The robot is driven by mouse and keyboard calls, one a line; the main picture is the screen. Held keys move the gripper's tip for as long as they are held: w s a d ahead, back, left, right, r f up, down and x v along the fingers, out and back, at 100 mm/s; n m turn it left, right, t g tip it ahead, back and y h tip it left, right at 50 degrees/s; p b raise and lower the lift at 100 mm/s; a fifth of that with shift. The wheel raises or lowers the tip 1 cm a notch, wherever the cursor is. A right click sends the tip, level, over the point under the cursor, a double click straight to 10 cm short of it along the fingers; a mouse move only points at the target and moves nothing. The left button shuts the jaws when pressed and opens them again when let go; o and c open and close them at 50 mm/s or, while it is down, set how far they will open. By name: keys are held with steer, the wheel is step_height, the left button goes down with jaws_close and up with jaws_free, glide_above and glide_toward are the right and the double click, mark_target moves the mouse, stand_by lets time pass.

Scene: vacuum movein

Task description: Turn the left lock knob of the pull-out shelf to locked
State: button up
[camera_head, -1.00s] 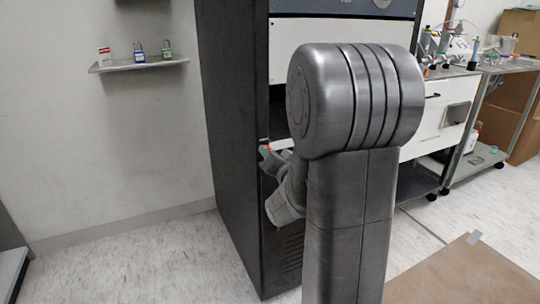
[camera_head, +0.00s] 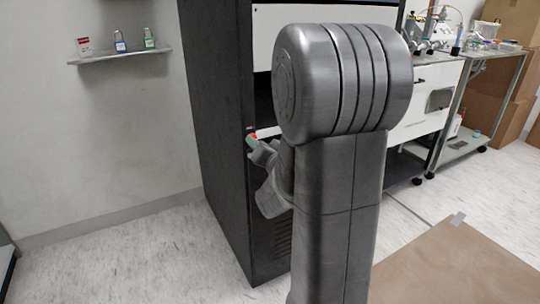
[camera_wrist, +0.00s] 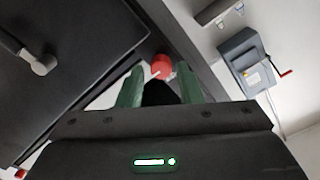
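The red lock knob (camera_wrist: 161,67) shows in the wrist view, with a pale mark on its face, between the tips of my two green fingers. My gripper (camera_wrist: 160,72) is open, with a visible gap on each side of the knob. In the head view the red knob (camera_head: 253,135) is a small spot at the front left edge of the black cabinet (camera_head: 222,130), by the white edge of the pull-out shelf (camera_head: 268,131). My gripper (camera_head: 251,142) is beside it there. My arm hides most of the shelf. I cannot read the knob's setting.
A second red knob (camera_wrist: 20,173) is at the wrist view's lower left corner. A grey box with a red crank (camera_wrist: 248,62) is at its right. A wall shelf (camera_head: 120,58) with small padlocks is left of the cabinet. Wheeled carts (camera_head: 480,115) stand right. Floor at left is clear.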

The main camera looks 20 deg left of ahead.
steer(key=p+v, duration=0.1)
steer(key=v, duration=1.1)
steer(key=shift+d, duration=0.2)
steer(key=shift+s, duration=0.1)
steer(key=b+x, duration=0.1)
steer(key=x, duration=1.3)
steer(key=shift+s, duration=0.15)
